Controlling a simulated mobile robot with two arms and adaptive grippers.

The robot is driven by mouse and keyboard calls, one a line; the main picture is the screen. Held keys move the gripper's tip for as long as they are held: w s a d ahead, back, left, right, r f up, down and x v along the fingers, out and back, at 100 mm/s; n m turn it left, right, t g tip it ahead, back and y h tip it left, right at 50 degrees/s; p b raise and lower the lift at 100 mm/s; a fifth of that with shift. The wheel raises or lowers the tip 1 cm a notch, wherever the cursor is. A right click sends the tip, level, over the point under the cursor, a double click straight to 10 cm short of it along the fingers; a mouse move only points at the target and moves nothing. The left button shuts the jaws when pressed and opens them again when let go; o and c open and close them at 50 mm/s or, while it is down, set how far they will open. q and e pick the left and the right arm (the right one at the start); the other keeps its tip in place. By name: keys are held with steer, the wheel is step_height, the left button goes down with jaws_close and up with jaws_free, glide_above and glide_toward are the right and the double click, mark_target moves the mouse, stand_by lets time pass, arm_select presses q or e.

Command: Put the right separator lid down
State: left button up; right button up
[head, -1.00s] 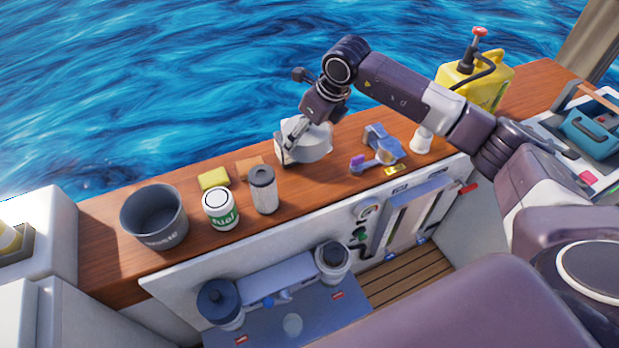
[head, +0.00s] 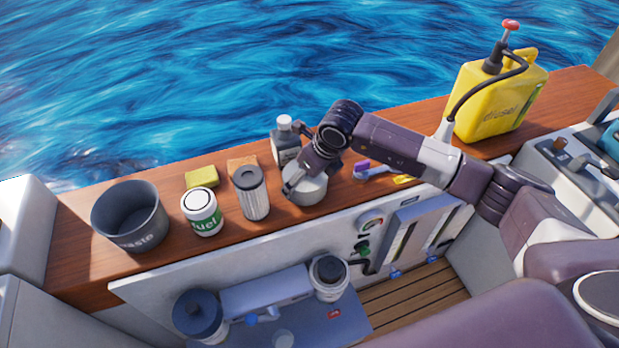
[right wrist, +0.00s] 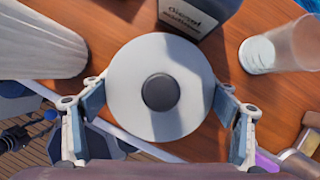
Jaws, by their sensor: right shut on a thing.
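The separator lid (head: 309,192) is a pale round lid with a dark central knob. My right gripper (head: 303,179) is shut on it from both sides. In the right wrist view the lid (right wrist: 160,60) lies level between the two fingers (right wrist: 160,100). It is over the wooden counter's front part; I cannot tell whether it touches the wood. Below the counter, the right separator (head: 329,277) shows a pale rim around a dark top. The left separator (head: 199,314) has a dark blue lid. My left gripper is not in view.
A filter cartridge (head: 254,195) stands left of the lid and a dark bottle (head: 285,148) behind it. A fuel can (head: 203,215), yellow sponge (head: 202,177) and waste bin (head: 133,228) stand further left. A purple-tipped tool (head: 368,172) lies right, a yellow diesel can (head: 495,105) beyond.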

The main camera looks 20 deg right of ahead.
steer(key=shift+s+a+r, duration=0.1)
steer(key=shift+s+a, duration=0.15)
steer(key=shift+a, duration=0.05)
steer(key=o, duration=1.2)
steer(key=shift+f, duration=0.2)
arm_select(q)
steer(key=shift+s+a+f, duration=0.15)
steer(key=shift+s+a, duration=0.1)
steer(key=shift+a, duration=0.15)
arm_select(e)
steer(key=shift+o, duration=0.2)
steer(key=shift+r, duration=0.15)
steer(key=shift+r, duration=0.25)
steer(key=b+v, duration=0.1)
steer(key=v, duration=1)
steer(key=shift+s+r, duration=0.15)
steer(key=shift+r, duration=0.25)
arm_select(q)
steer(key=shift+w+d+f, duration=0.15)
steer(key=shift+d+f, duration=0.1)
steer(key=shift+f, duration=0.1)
